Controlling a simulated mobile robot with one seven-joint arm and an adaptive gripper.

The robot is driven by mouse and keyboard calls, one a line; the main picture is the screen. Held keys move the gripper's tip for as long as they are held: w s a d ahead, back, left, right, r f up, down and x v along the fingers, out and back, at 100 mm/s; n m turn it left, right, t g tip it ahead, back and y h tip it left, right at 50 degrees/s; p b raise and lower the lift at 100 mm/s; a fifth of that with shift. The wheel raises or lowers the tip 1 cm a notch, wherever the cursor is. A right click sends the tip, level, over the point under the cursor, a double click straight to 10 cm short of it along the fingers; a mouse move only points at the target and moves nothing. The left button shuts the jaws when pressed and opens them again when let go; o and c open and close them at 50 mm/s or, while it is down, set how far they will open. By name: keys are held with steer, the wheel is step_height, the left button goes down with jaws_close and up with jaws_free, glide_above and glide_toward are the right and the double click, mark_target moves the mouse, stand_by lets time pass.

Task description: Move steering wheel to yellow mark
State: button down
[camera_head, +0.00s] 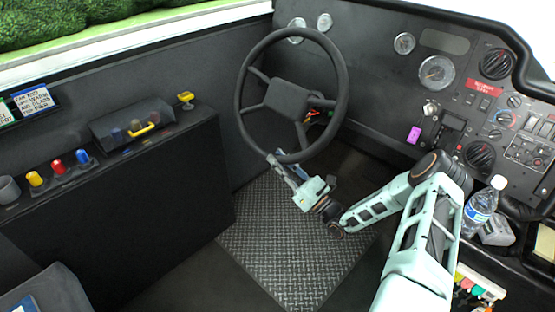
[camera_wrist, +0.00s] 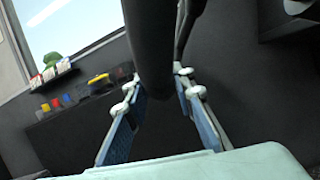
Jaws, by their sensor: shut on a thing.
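The black steering wheel (camera_head: 288,97) stands tilted at the back middle in the head view, with a dark rim, spokes and hub. My gripper (camera_head: 277,164) comes from below and is shut on the lower rim. In the wrist view, the dark rim (camera_wrist: 150,35) runs between the two fingers of my gripper (camera_wrist: 158,82). I cannot make out a yellow mark on or around the wheel for certain. A small orange, red and green patch (camera_head: 314,117) shows behind the wheel's right side, partly hidden by rim and spokes.
A dark console (camera_head: 150,180) on the left carries a yellow-topped knob (camera_head: 186,97), red, yellow and blue knobs, and a yellow handle (camera_head: 142,130). The dashboard (camera_head: 460,100) with gauges and a water bottle (camera_head: 481,208) are on the right. Treadplate floor (camera_head: 290,245) lies below the wheel.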

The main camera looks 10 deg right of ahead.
steer(key=shift+m+h, duration=0.4)
steer(key=shift+h, duration=0.4)
steer(key=f, duration=0.1)
steer(key=w+d+f, duration=0.1)
steer(key=f, duration=0.1)
steer(key=d+f, duration=0.1)
steer(key=f, duration=0.1)
steer(key=shift+w+d+b, duration=0.1)
steer(key=shift+w+b, duration=0.15)
steer(key=shift+b, duration=0.05)
steer(key=shift+r, duration=0.1)
steer(key=c, duration=1.6)
jaws_free()
steer(key=v, duration=1.2)
